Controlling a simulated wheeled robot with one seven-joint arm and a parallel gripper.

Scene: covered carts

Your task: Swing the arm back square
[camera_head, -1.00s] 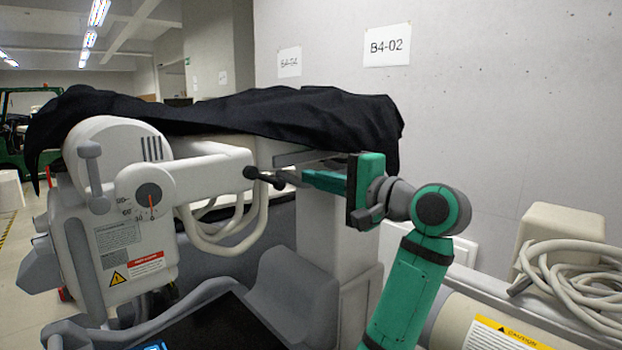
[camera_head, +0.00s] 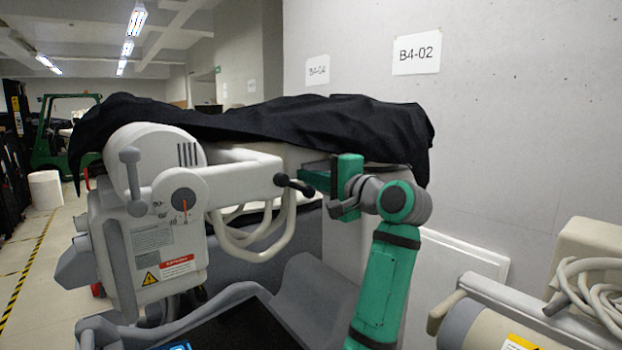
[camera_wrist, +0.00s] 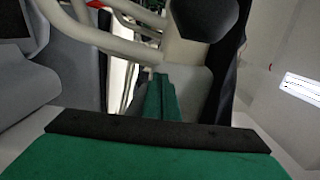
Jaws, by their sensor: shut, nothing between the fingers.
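A pale grey machine (camera_head: 128,225) stands at the left in the head view. Its thick horizontal arm (camera_head: 240,180) reaches right and ends in a dark handle with a round knob (camera_head: 281,180). A dial (camera_head: 185,200) with a red pointer sits where the arm joins the body; the pointer is nearly upright. My green gripper (camera_head: 304,180) is shut and empty, just right of the handle, its tips partly hidden behind it. I cannot tell whether they touch. In the wrist view its fingers (camera_wrist: 160,98) point toward pale tubes (camera_wrist: 100,38).
A black cover (camera_head: 290,122) lies over the cart behind the arm. Curved pale tubes (camera_head: 255,240) hang below it. A beige cylinder (camera_head: 480,325) and a coiled hose (camera_head: 592,285) are at the right. The wall closes the back; open floor (camera_head: 45,275) lies left.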

